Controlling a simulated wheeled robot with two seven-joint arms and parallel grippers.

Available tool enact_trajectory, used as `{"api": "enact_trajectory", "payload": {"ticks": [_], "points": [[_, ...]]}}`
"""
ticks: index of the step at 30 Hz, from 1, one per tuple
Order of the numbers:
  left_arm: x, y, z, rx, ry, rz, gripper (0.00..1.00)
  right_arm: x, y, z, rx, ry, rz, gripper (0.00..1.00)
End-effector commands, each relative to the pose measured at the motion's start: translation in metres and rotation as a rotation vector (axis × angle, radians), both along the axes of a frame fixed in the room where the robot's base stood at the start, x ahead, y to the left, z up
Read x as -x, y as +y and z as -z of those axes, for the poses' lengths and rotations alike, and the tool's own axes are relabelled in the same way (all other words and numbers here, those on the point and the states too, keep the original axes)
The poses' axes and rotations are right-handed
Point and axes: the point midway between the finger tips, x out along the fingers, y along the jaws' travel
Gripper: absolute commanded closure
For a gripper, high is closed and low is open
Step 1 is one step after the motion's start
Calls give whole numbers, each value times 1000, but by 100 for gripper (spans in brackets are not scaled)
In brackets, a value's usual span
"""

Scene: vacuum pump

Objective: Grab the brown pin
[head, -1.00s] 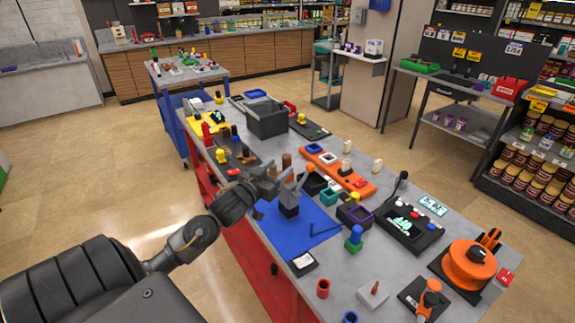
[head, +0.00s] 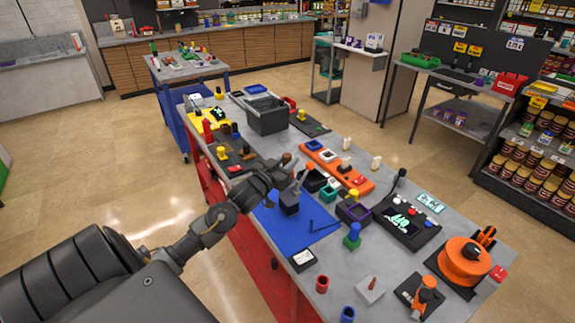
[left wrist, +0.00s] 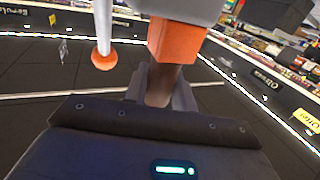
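My left gripper (head: 288,180) reaches over the table at the edge of the blue mat (head: 268,222), close to the brown pin (head: 286,158). In the left wrist view a brown, post-like part (left wrist: 163,86) stands between the dark fingers of my left gripper (left wrist: 160,90), with an orange block (left wrist: 176,42) at its far end. The fingers flank it closely, but I cannot tell whether they press on it. In the head view the gripper hides part of this area. A dark grey block (head: 289,204) stands on the mat just below the gripper. My right gripper is out of view.
An orange tray (head: 352,180) with small parts lies right of the gripper. A black bin (head: 267,118) stands behind. A black device (head: 408,222) and an orange reel (head: 465,262) are at the right.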

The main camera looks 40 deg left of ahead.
Motion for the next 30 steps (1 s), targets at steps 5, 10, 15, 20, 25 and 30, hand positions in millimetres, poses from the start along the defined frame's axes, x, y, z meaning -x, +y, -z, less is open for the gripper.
{"api": "enact_trajectory", "payload": {"ticks": [5,10,15,20,25,30], "points": [[0,0,0,0,0,0,96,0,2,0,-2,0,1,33],[0,0,-1,0,0,0,96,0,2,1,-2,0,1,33],[0,0,-9,-2,-3,0,96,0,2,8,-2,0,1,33],[0,0,-31,-5,-6,1,96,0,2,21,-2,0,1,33],[29,-1,-64,-7,-3,2,96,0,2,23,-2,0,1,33],[69,-3,-96,-9,4,3,96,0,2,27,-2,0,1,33]]}}
